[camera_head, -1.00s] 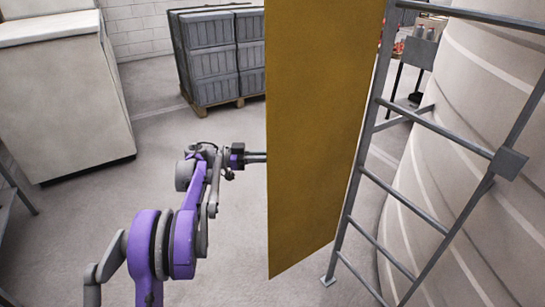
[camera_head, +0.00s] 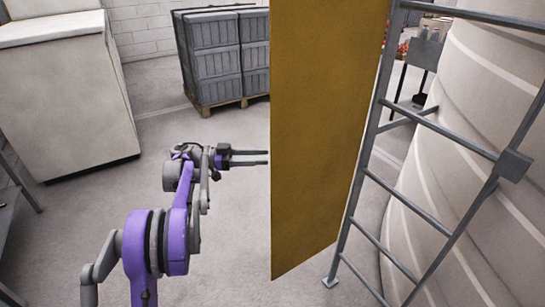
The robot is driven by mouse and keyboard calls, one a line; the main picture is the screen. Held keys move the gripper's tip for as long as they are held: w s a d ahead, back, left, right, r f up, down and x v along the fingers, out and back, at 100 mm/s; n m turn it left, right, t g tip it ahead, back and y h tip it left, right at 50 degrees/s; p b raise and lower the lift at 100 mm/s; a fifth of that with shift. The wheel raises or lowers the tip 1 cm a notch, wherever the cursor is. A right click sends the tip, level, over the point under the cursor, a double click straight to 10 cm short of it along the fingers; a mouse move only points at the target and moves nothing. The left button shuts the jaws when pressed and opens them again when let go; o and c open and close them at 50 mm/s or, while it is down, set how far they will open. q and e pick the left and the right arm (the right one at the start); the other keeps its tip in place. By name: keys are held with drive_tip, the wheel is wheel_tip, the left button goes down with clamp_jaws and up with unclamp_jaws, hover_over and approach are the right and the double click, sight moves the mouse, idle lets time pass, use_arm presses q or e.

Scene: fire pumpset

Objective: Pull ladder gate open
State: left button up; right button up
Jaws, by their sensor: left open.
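The ladder gate (camera_head: 318,140) is a tall flat yellow panel. It stands upright in the middle of the head view, beside the left rail of a grey metal ladder (camera_head: 372,140). The top of the panel runs out of the picture. My left gripper (camera_head: 267,157) is open, with its two thin fingers pointing right at the panel's left edge. I cannot tell whether the fingertips touch the panel or lie behind or in front of it. No object shows between the fingers. My right gripper is not in view.
A large ribbed pale tank (camera_head: 480,120) stands behind the ladder on the right. Grey crates on a pallet (camera_head: 226,60) stand at the back. A beige cabinet (camera_head: 65,95) stands at the left. Grey floor is clear between the cabinet and the panel.

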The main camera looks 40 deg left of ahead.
use_arm(q)
drive_tip(key=shift+v, duration=2.75)
